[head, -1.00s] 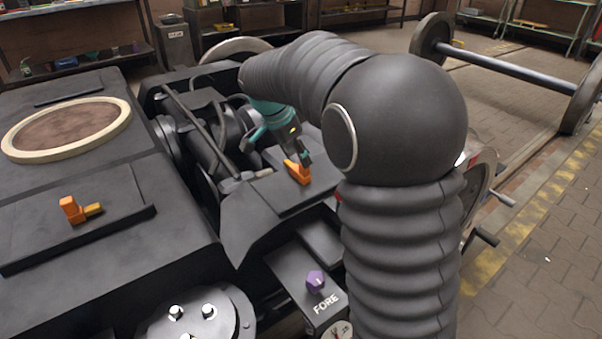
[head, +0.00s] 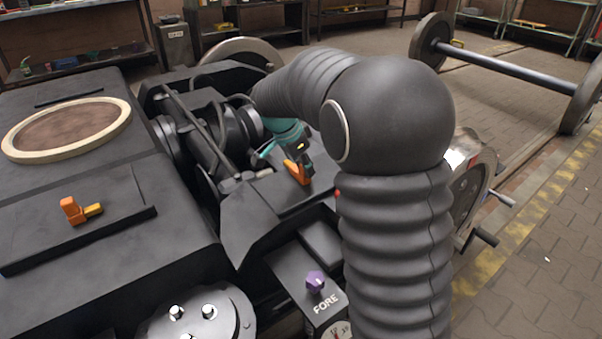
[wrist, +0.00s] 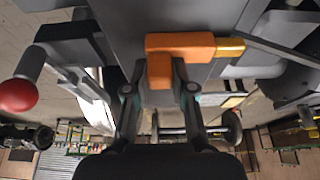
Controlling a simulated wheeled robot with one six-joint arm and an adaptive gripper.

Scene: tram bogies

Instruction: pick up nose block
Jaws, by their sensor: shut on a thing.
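An orange nose block with a brass-coloured end (wrist: 180,44) is at my fingertips in the wrist view. Its short orange leg sits between the two fingers of my gripper (wrist: 159,84), which is shut on it. In the head view this orange block (head: 296,173) is at the dark sloped plate right of centre, with my gripper (head: 303,164) over it. I cannot tell whether it touches the plate. A second, similar orange block with a brass end (head: 77,211) lies on the flat dark deck at the left, away from my gripper.
A purple knob (head: 315,281) stands on the box marked FORE in front. Dark rods and cylinders (head: 205,140) crowd the left of my gripper. A red ball-ended lever (wrist: 18,95) shows in the wrist view. A wheelset (head: 510,65) stands on the floor behind.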

